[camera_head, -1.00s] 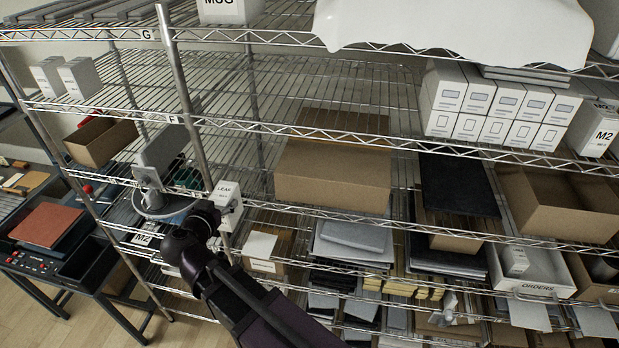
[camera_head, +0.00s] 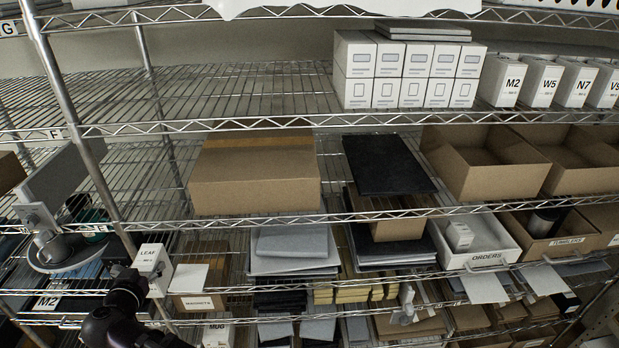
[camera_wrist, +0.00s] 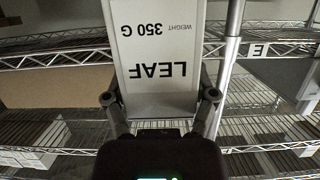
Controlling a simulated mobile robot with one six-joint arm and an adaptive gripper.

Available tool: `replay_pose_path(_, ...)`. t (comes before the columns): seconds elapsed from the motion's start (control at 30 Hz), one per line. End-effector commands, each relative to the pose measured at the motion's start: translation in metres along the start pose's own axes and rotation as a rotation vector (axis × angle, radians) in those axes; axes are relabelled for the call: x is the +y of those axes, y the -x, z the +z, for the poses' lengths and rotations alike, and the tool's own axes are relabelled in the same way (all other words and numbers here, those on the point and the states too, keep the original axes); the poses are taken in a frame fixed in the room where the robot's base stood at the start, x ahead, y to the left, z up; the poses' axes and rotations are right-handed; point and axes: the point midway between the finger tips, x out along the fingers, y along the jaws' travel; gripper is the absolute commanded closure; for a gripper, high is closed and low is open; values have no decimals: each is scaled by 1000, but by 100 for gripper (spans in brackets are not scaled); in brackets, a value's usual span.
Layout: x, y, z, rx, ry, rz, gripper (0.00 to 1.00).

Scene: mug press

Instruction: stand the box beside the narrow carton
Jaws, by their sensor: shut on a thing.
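A white box marked LEAF (camera_head: 152,265) is held by my gripper (camera_head: 143,286) at the lower left of the head view, in front of the shelving. In the wrist view the same LEAF box (camera_wrist: 158,50) appears upside down between the two fingers of my gripper (camera_wrist: 160,97). The fingers are shut on its sides. Slim white cartons stand on the upper shelf at the right, among them M2 (camera_head: 502,82), W5 (camera_head: 541,83) and N7 (camera_head: 574,85). I cannot tell which one is the narrow carton.
Stacked white boxes (camera_head: 405,75) stand left of the M2 carton. The upper shelf (camera_head: 230,95) is bare further left. A closed brown box (camera_head: 255,180), a black slab (camera_head: 388,163) and an open brown box (camera_head: 485,165) sit one shelf below. A shelf post (camera_head: 80,130) rises near my gripper.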

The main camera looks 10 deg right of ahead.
Motion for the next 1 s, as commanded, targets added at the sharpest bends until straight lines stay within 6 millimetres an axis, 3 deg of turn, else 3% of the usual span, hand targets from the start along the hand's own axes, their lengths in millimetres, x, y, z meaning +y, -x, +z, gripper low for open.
replay_pose_path(0.03, 0, -5, 17, 1, 1, 0, 87)
replay_pose_path(0.5, 0, -27, 86, 1, 1, 0, 87)
replay_pose_path(0.7, 0, -31, 100, 1, 1, 0, 87)
replay_pose_path(1.0, 0, -32, 102, 1, 1, 0, 87)
